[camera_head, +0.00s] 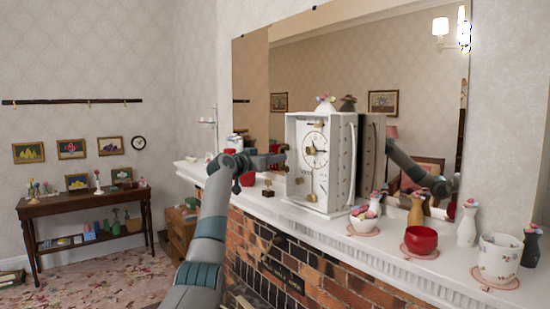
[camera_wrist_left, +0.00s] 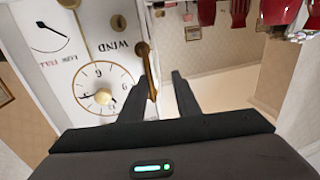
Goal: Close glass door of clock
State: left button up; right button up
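A white box-shaped clock (camera_head: 316,160) stands upright on the mantel. Its front has round dials and brass knobs. The glass of its door is too clear to make out, so I cannot tell how far the door stands open. My left gripper (camera_head: 281,158) is at the clock's left front edge. In the left wrist view my left gripper (camera_wrist_left: 155,90) has its fingers apart, with a brass handle (camera_wrist_left: 147,68) between them from this viewpoint; I cannot tell whether they touch it. The clock face (camera_wrist_left: 90,75) fills the left of that view. My right gripper is not in view.
The white mantel shelf (camera_head: 290,210) carries a red cup (camera_head: 421,240), a floral cup (camera_head: 499,257) and vases (camera_head: 466,225) right of the clock. A mirror (camera_head: 420,90) stands close behind and reflects the clock and my arm. A side table (camera_head: 80,200) is far left.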

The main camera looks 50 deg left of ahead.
pick_arm(q)
jog(key=shift+a+f, duration=0.15)
jog(key=shift+f, duration=0.05)
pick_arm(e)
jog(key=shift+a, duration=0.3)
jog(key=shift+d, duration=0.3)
pick_arm(q)
jog(key=shift+s+f, duration=0.1)
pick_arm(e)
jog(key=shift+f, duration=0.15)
